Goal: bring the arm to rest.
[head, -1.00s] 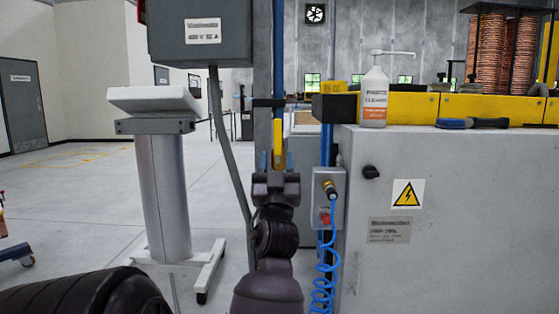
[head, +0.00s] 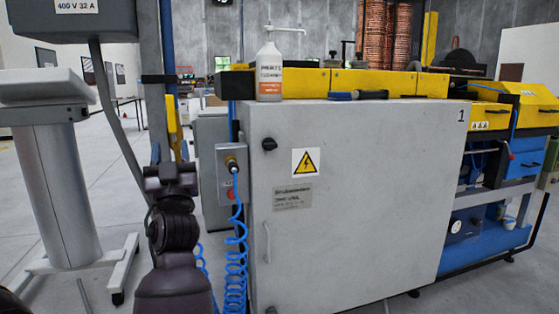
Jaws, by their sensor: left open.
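My left gripper (head: 171,170) is dark and stands upright at the lower left of the head view. Its jaws are open, and I see nothing held between them. It shows in front of a grey post, just below a yellow handle (head: 172,122). I cannot tell how far apart the gripper and the handle are. My right gripper is not in view.
A control box (head: 231,172) with a coiled blue hose (head: 236,262) hangs beside my gripper. Open floor shows at lower right.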

